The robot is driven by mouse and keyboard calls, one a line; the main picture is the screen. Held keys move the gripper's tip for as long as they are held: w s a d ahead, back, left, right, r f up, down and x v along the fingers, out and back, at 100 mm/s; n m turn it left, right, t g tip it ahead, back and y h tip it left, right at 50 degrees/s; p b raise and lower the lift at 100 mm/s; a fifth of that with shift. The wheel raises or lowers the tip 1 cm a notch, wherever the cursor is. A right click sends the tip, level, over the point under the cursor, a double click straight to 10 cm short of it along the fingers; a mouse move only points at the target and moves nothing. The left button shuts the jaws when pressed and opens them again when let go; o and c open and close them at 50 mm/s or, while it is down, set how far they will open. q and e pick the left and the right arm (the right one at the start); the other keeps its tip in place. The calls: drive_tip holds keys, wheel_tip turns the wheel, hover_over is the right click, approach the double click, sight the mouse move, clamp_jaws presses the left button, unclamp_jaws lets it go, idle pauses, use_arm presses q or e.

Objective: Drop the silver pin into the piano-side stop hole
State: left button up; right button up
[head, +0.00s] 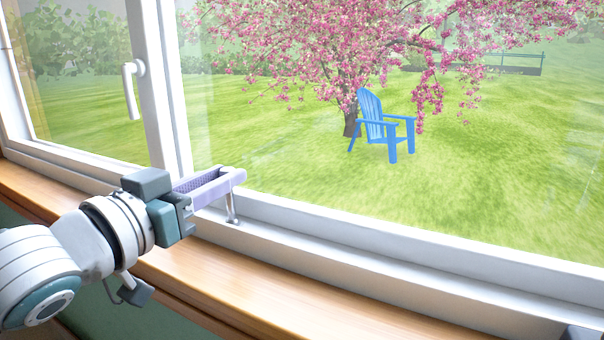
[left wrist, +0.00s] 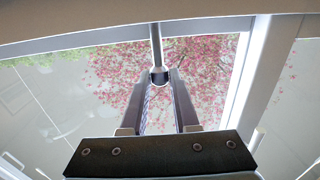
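My left gripper (head: 238,177) reaches in from the left over the window's white lower frame. Its two pale lavender fingers are shut on the silver pin (head: 232,208), which hangs down from the fingertips. The pin's lower end appears at or just over the white ledge; I cannot tell whether it touches. In the left wrist view, the gripper (left wrist: 160,77) has the dark head of the pin between its fingertips, and the pin's thin shaft (left wrist: 156,42) runs toward the white frame. I cannot make out the stop hole in either view. My right gripper is not in view.
The white window ledge (head: 330,238) runs along the glass, with a wooden sill (head: 260,295) in front. A white window handle (head: 130,88) is on the upright frame at left. A dark object (head: 580,333) shows partly at the bottom right corner.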

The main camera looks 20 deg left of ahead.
use_arm(q)
drive_tip(key=o, duration=0.4)
drive_tip(key=shift+o, duration=0.2)
drive_tip(key=shift+s+r+p, duration=0.1)
drive_tip(key=shift+s+p, duration=0.25)
drive_tip(key=shift+s, duration=0.2)
drive_tip(key=s+a+p, duration=0.1)
drive_tip(key=s+p, duration=0.2)
drive_tip(key=s, duration=0.5)
drive_tip(key=shift+s+a, duration=0.2)
drive_tip(key=shift+s, duration=0.2)
